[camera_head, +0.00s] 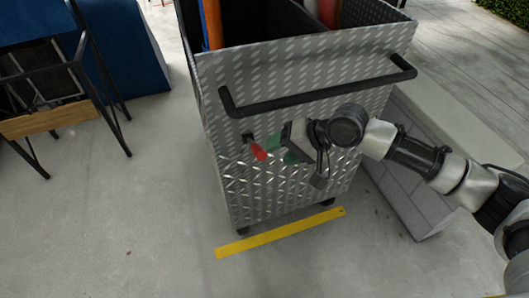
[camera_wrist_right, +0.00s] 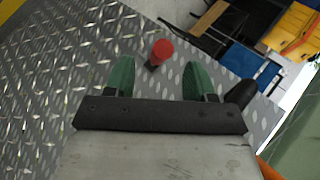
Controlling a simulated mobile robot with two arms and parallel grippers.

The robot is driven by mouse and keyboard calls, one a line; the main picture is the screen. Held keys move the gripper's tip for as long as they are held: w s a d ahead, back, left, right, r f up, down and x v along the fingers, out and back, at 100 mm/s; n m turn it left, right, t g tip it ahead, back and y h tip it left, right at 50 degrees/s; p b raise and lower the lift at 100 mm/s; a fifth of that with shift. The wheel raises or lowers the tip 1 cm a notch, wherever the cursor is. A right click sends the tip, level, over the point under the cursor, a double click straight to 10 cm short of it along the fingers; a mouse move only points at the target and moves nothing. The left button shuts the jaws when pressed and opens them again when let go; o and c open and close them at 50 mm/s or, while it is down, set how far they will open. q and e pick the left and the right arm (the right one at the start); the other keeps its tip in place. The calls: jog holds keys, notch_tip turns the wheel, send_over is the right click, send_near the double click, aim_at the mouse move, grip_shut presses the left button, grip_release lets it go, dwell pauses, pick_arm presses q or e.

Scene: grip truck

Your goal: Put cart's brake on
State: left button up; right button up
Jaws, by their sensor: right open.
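The cart (camera_head: 285,190) is a grey diamond-plate box with a black push bar (camera_head: 320,90) across its near side. A small red-tipped brake lever (camera_head: 258,152) on a dark mount sticks out of that side, below the bar's left end. In the right wrist view the red knob (camera_wrist_right: 162,49) lies beyond and between the two green fingers. My right gripper (camera_head: 278,150) is just right of the lever, close to the panel. It is open and empty, its fingertips (camera_wrist_right: 155,75) on either side of the knob's direction. My left gripper is not in view.
A yellow strip (camera_head: 280,233) lies on the floor below the cart. A low block wall (camera_head: 420,190) stands to the right. A black-framed rack (camera_head: 60,90) and a blue object (camera_head: 120,45) are at left. The concrete floor at lower left is clear.

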aim_at(259, 152)
jog(key=shift+m, duration=0.8)
jog(key=w+a+f, duration=0.2)
jog(key=a+f, duration=0.1)
jog(key=w+a+f, duration=0.2)
jog(key=shift+a+f, duration=0.1)
jog(key=shift+a, duration=0.15)
jog(key=shift+c, duration=0.3)
grip_shut()
